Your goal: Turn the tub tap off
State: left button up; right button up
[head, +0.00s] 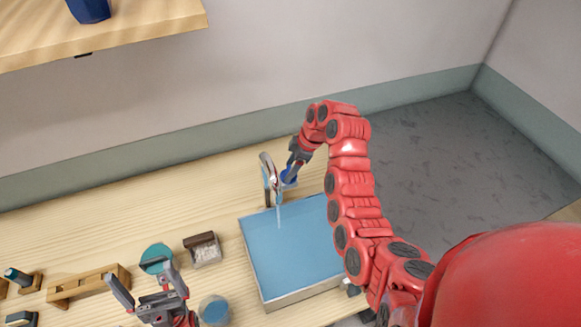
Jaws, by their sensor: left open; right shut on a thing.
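The tub tap (266,172) is a curved metal spout at the back edge of the tub. A thin pale stream (279,213) runs from it down to the tub. The tub (303,294) is a pale rectangular basin holding blue water. My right gripper (291,176) is beside the tap, shut on a blue part that looks like the tap handle; the fingers and arm hide much of it. My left gripper (147,290) is open and empty at the lower left, above the table, apart from the tap.
On the table (130,222) are a teal disc (156,257), a small box with pale contents (205,252), a round container with blue contents (214,311) and a wooden rack (88,284). A shelf (130,30) with a blue pot (89,10) hangs upper left. Table behind these is clear.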

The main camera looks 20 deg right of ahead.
jog(key=m+t, duration=0.1)
jog(key=m, duration=0.1)
jog(key=shift+s+m, duration=0.1)
jog(key=shift+m, duration=0.2)
jog(key=shift+a+m+h, duration=0.1)
jog(key=shift+m+h, duration=0.4)
jog(key=shift+m, duration=0.4)
jog(key=m+t+h, duration=0.1)
jog(key=m, duration=0.3)
jog(key=shift+s+a+m+t+h+b, duration=0.15)
jog(key=shift+m+h+b, duration=0.25)
jog(key=shift+m, duration=0.7)
jog(key=shift+w+m+t+h+b, duration=0.15)
jog(key=shift+m+h, duration=0.45)
jog(key=shift+m, duration=0.5)
jog(key=shift+s, duration=0.1)
jog(key=o, duration=1.4)
jog(key=shift+r, duration=0.1)
